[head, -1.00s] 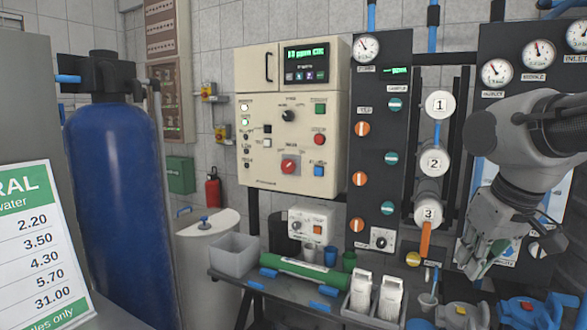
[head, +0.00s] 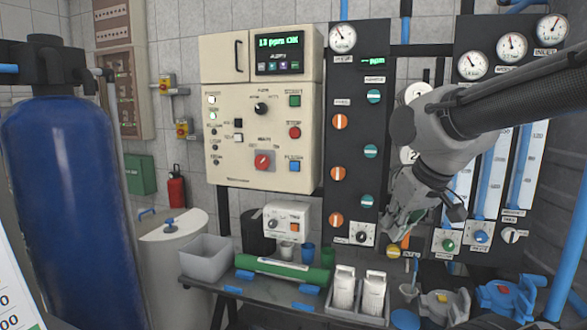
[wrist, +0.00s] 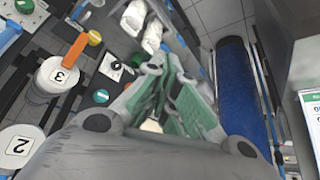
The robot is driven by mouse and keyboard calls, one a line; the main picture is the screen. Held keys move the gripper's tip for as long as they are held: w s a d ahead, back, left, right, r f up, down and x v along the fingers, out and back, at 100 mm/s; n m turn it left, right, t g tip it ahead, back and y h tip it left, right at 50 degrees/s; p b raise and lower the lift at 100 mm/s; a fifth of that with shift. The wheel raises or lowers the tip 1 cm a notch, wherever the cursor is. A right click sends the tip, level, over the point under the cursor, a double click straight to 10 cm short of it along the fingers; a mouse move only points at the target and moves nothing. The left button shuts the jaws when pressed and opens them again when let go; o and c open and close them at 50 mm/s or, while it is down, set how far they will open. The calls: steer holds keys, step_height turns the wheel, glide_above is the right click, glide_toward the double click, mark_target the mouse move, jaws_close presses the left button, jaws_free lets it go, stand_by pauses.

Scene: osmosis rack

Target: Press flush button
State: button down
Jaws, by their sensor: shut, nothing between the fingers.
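The dark valve panel (head: 355,120) and numbered white housings stand behind my arm. A bench below holds a grey bin (head: 205,258), a green cylinder (head: 280,269) and white bottles (head: 345,290). A blue tank (head: 65,200) stands left. The space before the cream panel looks clear.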

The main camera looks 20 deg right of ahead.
mark_target(294, 166)
steer(key=w+a+r+n+t+y, duration=0.1)
steer(key=w+a+t, duration=0.4)
steer(key=w, duration=0.5)
steer(key=w+a+r+n+t+y, duration=0.1)
steer(key=w+a+n+t, duration=0.2)
steer(key=w, duration=0.7)
steer(key=w+a+r+n+t+y, duration=0.1)
steer(key=w+a+n+t, duration=0.1)
steer(key=w+a+t, duration=0.5)
steer(key=shift+w+a+r+n, duration=0.25)
steer(key=shift+w+a, duration=0.55)
steer(key=shift+w, duration=1.3)
steer(key=shift+f, duration=0.1)
steer(key=w+d, duration=0.5)
steer(key=w, duration=0.2)
steer(key=shift+w, duration=0.2)
steer(key=shift+w+d, duration=0.2)
steer(key=shift+w, duration=0.15)
